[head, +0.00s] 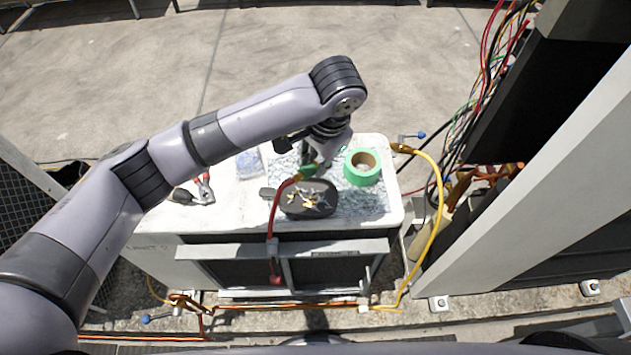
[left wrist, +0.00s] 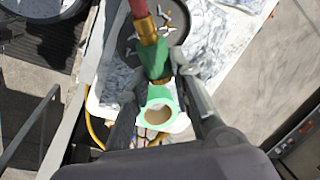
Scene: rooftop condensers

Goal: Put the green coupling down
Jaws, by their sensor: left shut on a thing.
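The green coupling (head: 307,171) is in the jaws of my left gripper (head: 318,165), above the back edge of a dark dish on the white worktop. In the left wrist view the coupling (left wrist: 155,60) sits between the two fingers (left wrist: 162,90), with a brass fitting and a red hose (left wrist: 142,22) on it. In the head view the red hose (head: 273,222) runs from the coupling over the worktop's front edge. The gripper is shut on the coupling and partly hides it. Whether the coupling touches the dish is unclear. My right gripper is not in view.
The dark dish (head: 288,207) holds several small metal pieces. A green tape roll (head: 352,176) lies to its right. Red-handled pliers (head: 204,189) and a blue packet (head: 249,162) lie left. A yellow hose (head: 440,190) hangs at the right edge. The worktop's front-left is fairly clear.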

